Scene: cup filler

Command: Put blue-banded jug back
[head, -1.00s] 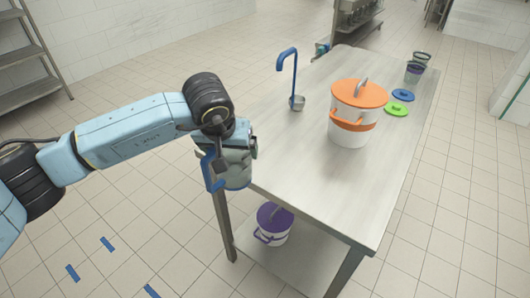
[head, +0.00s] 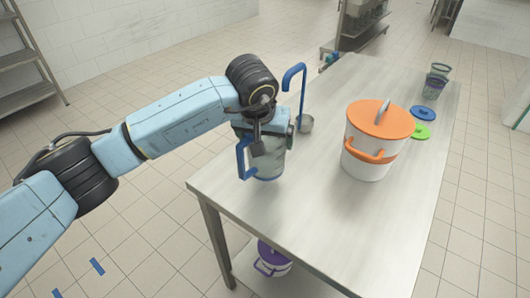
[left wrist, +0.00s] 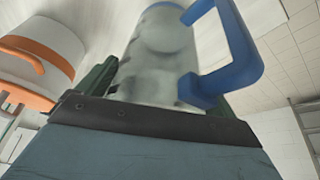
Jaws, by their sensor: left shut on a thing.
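My left gripper (head: 268,130) is shut on the blue-banded jug (head: 268,166), a clear jug with a blue handle (head: 242,160). In the head view the jug is upright at the table's left front part; I cannot tell whether its bottom touches the top. The gripper and wrist hide its upper part. In the left wrist view the jug (left wrist: 160,60) stands between the fingers (left wrist: 158,95), with its blue handle to the right. My right gripper is not in view.
A purple-lidded bucket (head: 272,260) sits on the lower shelf. The table's front is clear.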

